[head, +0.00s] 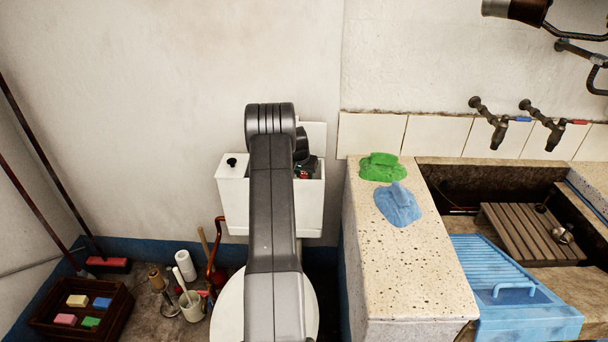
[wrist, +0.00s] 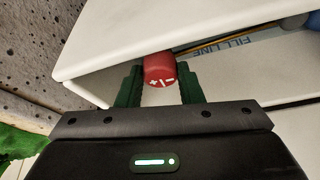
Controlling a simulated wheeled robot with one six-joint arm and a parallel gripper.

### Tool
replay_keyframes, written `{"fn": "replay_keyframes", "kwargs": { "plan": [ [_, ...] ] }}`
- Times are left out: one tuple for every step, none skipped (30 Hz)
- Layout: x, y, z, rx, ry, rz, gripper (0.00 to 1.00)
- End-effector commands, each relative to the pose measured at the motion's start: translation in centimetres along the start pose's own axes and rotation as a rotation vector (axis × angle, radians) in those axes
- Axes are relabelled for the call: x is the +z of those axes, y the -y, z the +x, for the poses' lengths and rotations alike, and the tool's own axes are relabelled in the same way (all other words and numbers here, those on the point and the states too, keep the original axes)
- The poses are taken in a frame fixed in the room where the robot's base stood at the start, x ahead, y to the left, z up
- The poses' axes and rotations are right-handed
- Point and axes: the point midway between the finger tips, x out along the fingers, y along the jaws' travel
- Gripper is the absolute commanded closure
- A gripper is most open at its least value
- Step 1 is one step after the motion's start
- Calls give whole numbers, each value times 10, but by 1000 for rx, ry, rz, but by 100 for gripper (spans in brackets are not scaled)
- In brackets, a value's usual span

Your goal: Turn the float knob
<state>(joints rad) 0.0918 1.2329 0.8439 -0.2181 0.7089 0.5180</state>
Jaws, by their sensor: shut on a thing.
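The float knob (wrist: 158,66) is red with white plus and minus marks. It sits inside the open white cistern (head: 245,212), under the near rim in the wrist view. My gripper (wrist: 159,76) has green fingers, one on each side of the knob, and is shut on it. In the head view my arm covers the middle of the cistern. Only a little of the green fingers and some red show there, at the opening right of the arm. The knob's lower part and stem are hidden.
A stone counter (head: 415,265) with a green cloth (head: 382,167) and a blue cloth (head: 397,204) stands close right of the cistern. A "FILL LINE" mark (wrist: 235,42) shows on the cistern's inner wall. Brushes and a crate (head: 82,308) are at the lower left.

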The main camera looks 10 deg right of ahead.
Motion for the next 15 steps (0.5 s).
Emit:
{"fn": "replay_keyframes", "kwargs": {
  "plan": [
    [0, 0, 1, 3, 0, 6, 89],
    [0, 0, 2, 5, 0, 12, 89],
    [1, 1, 2, 9, -1, 22, 89],
    [1, 1, 2, 13, 0, 31, 89],
    [1, 1, 3, 18, 0, 43, 89],
    [1, 1, 4, 25, 0, 59, 89],
    [1, 2, 4, 31, -1, 73, 89],
    [1, 2, 4, 37, -1, 90, 89],
    [2, 2, 5, 47, -1, 114, 89],
    [1, 2, 5, 55, -2, 134, 89],
    [1, 2, 5, 64, -3, 155, 89],
    [1, 3, 5, 76, -3, 186, 89],
    [1, 3, 6, 86, -3, 209, 89],
    [1, 3, 6, 97, -3, 234, 89],
    [1, 3, 6, 111, -2, 268, 89]
  ]
}}
